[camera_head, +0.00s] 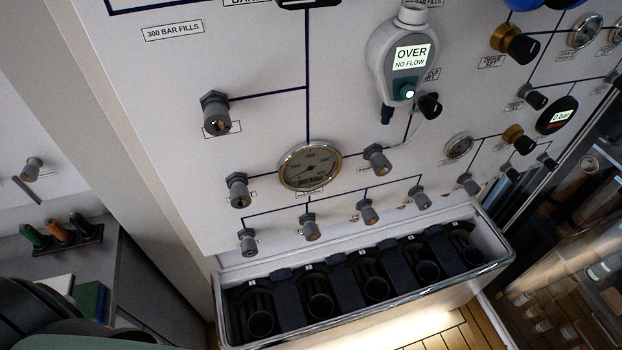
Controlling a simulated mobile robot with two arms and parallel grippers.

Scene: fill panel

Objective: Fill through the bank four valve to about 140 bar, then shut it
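A white fill panel (270,60) carries grey valve fittings joined by dark blue lines. A round dial gauge (310,166) sits at its middle; its needle reading is too small to tell. Several grey valves stand in a lower row, including a left one (248,241), a second (312,228), a third (368,211) and a fourth (420,197). Their labels are too small to read, so I cannot tell which is bank four. A grey handheld-shaped meter (400,60) shows "OVER NO FLOW". Neither gripper is in view.
A trough (365,315) with several dark cylinder slots stands below the panel. A digital gauge (558,116) reading about 0 bar and brass-based black knobs (515,42) are at right. A side bench (55,262) holds coloured handles. A dark part of mine fills the lower left corner.

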